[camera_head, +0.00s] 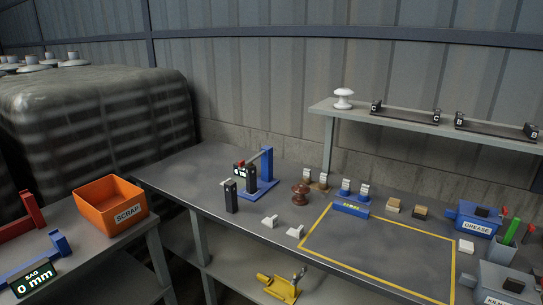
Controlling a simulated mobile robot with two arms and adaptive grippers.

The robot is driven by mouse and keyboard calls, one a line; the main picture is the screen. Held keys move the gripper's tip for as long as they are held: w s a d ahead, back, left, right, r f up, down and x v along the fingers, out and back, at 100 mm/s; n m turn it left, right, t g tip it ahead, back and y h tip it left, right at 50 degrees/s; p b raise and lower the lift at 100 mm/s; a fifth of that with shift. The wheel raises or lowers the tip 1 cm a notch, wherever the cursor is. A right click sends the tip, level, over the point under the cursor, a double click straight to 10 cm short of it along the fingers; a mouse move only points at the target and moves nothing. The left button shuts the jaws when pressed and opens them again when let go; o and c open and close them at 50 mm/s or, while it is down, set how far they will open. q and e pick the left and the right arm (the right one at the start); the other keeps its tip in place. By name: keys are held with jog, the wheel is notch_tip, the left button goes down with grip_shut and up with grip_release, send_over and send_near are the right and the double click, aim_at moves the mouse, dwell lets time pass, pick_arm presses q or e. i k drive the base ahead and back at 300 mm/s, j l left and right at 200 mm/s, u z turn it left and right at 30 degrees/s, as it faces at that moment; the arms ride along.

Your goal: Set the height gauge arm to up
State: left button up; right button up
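What looks like the height gauge (266,166) stands on the main workbench, left of centre. It has a blue base and a blue upright post. A grey arm (256,158) runs from near the top of the post to the lower left, toward a dark block with a red top (244,168). The picture is too small to tell the arm's exact setting. A separate black post (231,196) with a pale top stands just in front. Neither of my grippers is in view, and nothing touches the gauge.
A brown insulator (301,194) and white pieces (270,221) stand right of the gauge. A yellow-outlined area (375,250) is clear. An orange SCRAP bin (110,204) and a SAG display reading 0 mm (36,279) are on the left table. A shelf (430,124) overhangs the back right.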

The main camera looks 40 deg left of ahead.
aim_at(242, 164)
jog(key=u, duration=1.55)
jog(key=k+j, duration=0.15)
jog(key=j, duration=0.25)
jog(key=k+j+z, duration=0.15)
jog(key=j, duration=0.25)
jog(key=i+j, duration=0.15)
jog(key=i, duration=0.3)
jog(key=j+u, duration=0.05)
